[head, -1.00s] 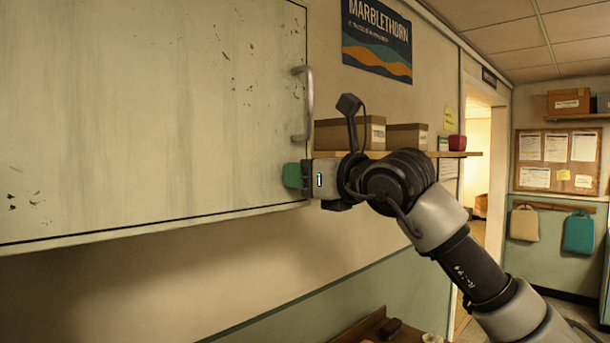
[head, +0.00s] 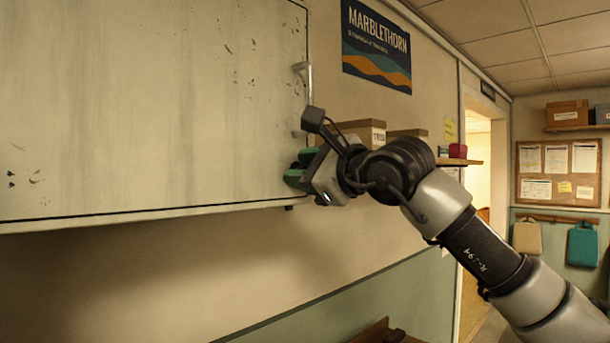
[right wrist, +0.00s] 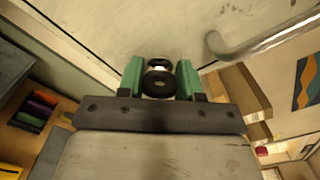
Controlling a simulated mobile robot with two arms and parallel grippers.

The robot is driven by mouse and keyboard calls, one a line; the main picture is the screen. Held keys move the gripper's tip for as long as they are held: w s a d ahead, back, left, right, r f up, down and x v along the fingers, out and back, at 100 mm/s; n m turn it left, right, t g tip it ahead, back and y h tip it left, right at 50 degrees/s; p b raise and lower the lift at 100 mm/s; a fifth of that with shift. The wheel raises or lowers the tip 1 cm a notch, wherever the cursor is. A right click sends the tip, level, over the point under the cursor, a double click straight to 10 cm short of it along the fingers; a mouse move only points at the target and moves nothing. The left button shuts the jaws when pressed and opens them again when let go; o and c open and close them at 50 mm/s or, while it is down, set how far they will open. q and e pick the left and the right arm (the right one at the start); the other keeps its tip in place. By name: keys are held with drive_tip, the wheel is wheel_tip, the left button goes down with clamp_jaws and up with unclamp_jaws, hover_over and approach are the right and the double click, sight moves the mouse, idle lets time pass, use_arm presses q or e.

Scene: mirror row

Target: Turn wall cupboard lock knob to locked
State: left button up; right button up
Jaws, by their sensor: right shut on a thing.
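The wall cupboard (head: 150,110) fills the left of the head view, with its pale, scuffed door closed. My right gripper (head: 297,173) is at the door's lower right corner, rolled over to a slant. In the right wrist view its green fingers (right wrist: 160,70) are shut on the lock knob (right wrist: 160,85), one on each side. The knob is round and dark with a paler metallic part. In the head view the gripper hides it. I cannot read any lock mark. My left gripper is not in view.
The door's metal bar handle (head: 307,97) is just above my gripper and also shows in the right wrist view (right wrist: 265,38). A shelf with cardboard boxes (head: 362,132) lies behind my right arm. Wall below the cupboard is bare.

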drive_tip(key=n, duration=0.4)
drive_tip(key=shift+n, duration=0.3)
drive_tip(key=shift+f+n, duration=0.1)
drive_tip(key=shift+n, duration=1.7)
drive_tip(key=o, duration=0.9)
drive_tip(key=shift+a, duration=0.1)
drive_tip(key=shift+o, duration=0.2)
drive_tip(key=shift+s, duration=0.1)
drive_tip(key=b+v, duration=0.4)
drive_tip(key=v, duration=0.6)
drive_tip(key=shift+s+d+b, duration=0.25)
drive_tip(key=shift+d+b, duration=0.05)
drive_tip(key=shift+b, duration=0.1)
